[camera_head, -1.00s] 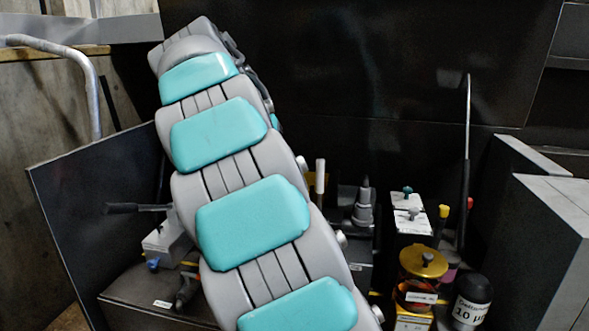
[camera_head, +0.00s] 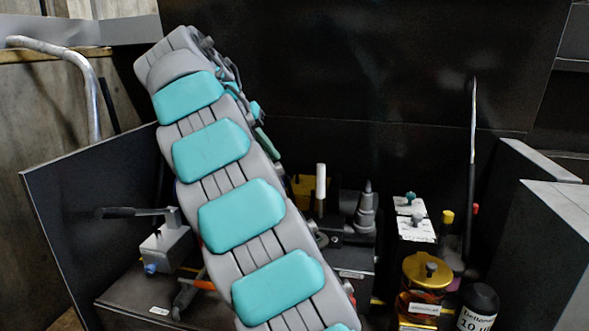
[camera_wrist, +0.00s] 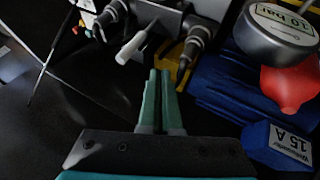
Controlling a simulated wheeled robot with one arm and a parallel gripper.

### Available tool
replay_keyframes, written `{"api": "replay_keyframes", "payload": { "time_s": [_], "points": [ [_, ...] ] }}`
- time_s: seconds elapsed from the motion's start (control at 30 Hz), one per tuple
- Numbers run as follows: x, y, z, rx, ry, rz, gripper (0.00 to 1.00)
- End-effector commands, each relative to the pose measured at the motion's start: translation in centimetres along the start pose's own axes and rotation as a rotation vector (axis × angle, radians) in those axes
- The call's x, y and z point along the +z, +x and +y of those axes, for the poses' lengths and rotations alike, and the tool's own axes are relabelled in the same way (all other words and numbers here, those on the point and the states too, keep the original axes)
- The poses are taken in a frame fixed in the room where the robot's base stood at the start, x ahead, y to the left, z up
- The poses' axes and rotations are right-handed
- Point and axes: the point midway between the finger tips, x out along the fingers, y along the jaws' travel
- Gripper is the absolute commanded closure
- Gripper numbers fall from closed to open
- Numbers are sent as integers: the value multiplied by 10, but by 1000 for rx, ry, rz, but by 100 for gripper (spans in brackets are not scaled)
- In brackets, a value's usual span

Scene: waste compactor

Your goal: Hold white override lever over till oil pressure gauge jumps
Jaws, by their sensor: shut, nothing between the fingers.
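The white lever (camera_head: 321,188) stands upright on the dark machine behind my arm in the head view. In the wrist view its white handle (camera_wrist: 131,48) points toward the camera, just left of my fingertips. My gripper (camera_wrist: 160,73) has green fingers that are together and empty. They look apart from the lever, though the depth gap is hard to judge. In the head view my arm largely hides the gripper. A round grey part (camera_wrist: 275,30) marked "10 bar" is at the wrist view's upper right; I cannot tell whether it is the oil pressure gauge.
A grey cone-topped fitting (camera_head: 366,212) stands right of the lever. Further right are an amber glass container (camera_head: 421,290) and a black canister (camera_head: 479,303). A grey box with a black handle (camera_head: 166,244) is at left. A blue block (camera_wrist: 278,146) marked "15 A" is at wrist view right.

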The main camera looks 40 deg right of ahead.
Motion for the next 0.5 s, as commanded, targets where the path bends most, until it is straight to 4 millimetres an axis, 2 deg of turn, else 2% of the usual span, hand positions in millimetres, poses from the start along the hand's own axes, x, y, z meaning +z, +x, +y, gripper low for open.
{"api": "replay_keyframes", "payload": {
  "time_s": [0.5],
  "points": [
    [2, 72, 1, 3, 0, -7, 100]
  ]
}}
